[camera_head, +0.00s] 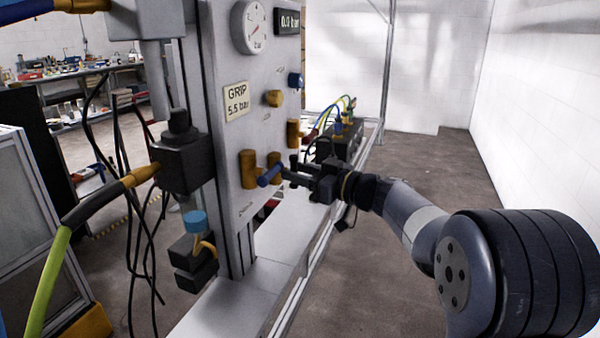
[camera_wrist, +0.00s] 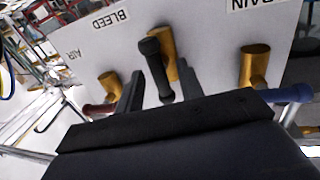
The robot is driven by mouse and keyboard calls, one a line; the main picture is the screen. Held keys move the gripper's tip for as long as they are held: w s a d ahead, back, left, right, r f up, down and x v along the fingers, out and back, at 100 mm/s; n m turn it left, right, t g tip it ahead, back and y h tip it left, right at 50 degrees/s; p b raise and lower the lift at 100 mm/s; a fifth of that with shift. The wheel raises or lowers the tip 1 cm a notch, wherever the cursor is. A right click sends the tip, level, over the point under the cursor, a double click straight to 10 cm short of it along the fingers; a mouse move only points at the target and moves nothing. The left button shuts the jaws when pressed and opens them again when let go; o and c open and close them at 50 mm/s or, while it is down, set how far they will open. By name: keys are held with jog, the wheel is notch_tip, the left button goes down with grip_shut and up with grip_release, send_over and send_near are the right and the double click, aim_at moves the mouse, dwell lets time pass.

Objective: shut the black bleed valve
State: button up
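The black bleed valve's lever (camera_wrist: 153,64) shows in the wrist view below the upside-down BLEED label (camera_wrist: 103,20), in front of its brass body (camera_wrist: 169,68). My gripper (camera_wrist: 157,88) is open, one dark finger on each side of the black lever, with small gaps visible. The lever runs down the picture toward my gripper's palm. In the head view my gripper (camera_head: 292,170) is at the panel's lower right, and I cannot make out the black lever there apart from the dark fingers.
A valve with a blue lever (camera_head: 270,175) sits close to my gripper; the blue lever also shows at the right of the wrist view (camera_wrist: 290,94). A red lever (camera_wrist: 98,110) is at the left there. The panel (camera_head: 232,60) carries a gauge (camera_head: 255,28). Open floor lies right.

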grip_shut()
jog(key=shift+m, duration=0.4)
jog(key=shift+w+d+r+m+g+h+p, duration=0.1)
jog(key=shift+m+g+p, duration=0.7)
jog(key=shift+m, duration=1.7)
jog(key=shift+w+f+m+g+h+p, duration=0.1)
jog(key=shift+m+g+p, duration=0.65)
jog(key=shift+m, duration=1.75)
jog(key=shift+w+d+r+m+g+h+p, duration=0.1)
jog(key=shift+m+g+p, duration=0.25)
jog(key=shift+m+p, duration=1.55)
jog(key=shift+m+b, duration=0.6)
jog(key=shift+m, duration=0.1)
